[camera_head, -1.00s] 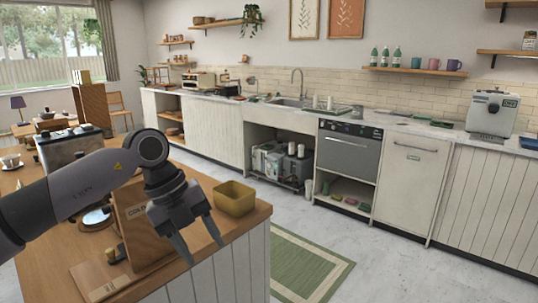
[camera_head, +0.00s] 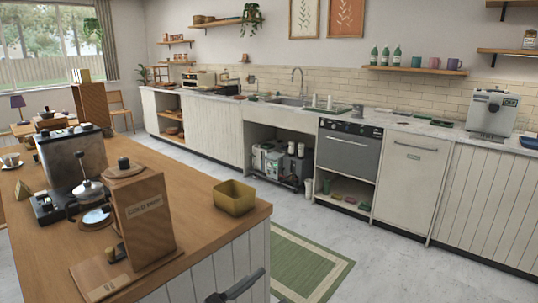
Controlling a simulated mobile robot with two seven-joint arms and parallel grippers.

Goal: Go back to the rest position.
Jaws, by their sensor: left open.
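My left gripper (camera_head: 238,286) shows only in part at the bottom edge of the head view, as a dark shape in front of the white panelled side of the wooden counter (camera_head: 185,178). It is open, and nothing shows between its fingers. It is low, below the counter top and apart from the things on it. The rest of my left arm is out of view. My right gripper is not in view.
A green rug (camera_head: 300,265) lies on the open floor to the right.

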